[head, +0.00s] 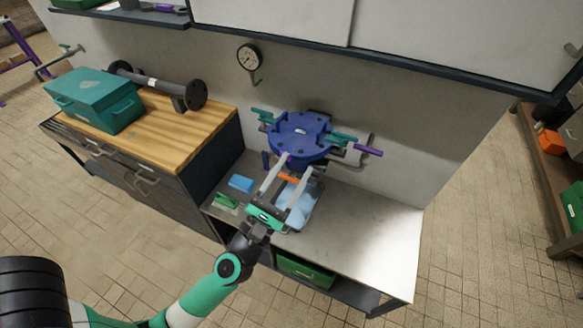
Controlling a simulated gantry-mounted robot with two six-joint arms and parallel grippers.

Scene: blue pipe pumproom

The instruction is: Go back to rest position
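My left gripper (296,168) reaches over the grey metal worktop (370,235) from the lower left. Its two pale fingers are spread apart, with their tips near the front of a blue round fixture (300,137). An orange piece (289,179) shows between the fingers; I cannot tell whether it touches them. A pale blue tray (305,207) lies under the gripper, partly hidden by it. My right gripper is not in view.
A blue block (241,183) and a green item (227,201) lie left of the gripper. A wooden-topped cabinet (190,128) carries a teal toolbox (97,98) and a dark flanged pipe (158,86). A gauge (250,57) hangs on the wall. The worktop's right part is clear.

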